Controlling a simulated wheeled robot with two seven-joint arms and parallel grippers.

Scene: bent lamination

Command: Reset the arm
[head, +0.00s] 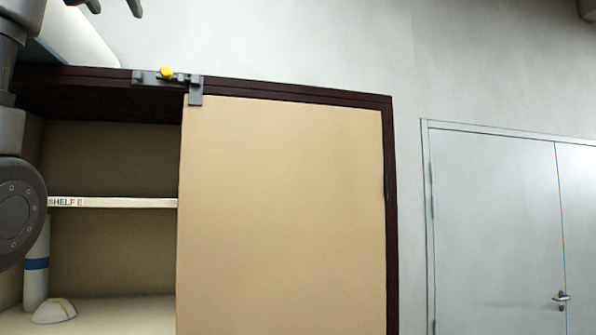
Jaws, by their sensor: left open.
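My left arm comes in along the left edge, in front of the cabinet's left side. The dark fingertips of my left gripper (113,5) show at the top left, above the cabinet top. They are apart with nothing visible between them, though most of the gripper is cut off by the frame. My right arm and gripper are not in view.
A dark-framed cabinet (290,92) has a beige panel (280,215) over its right part. Its open left part holds a shelf (120,203), a white cylinder with a blue band (36,285) and a white dome (54,311). A yellow-knobbed latch (167,73) sits on top. Grey doors (495,220) stand right.

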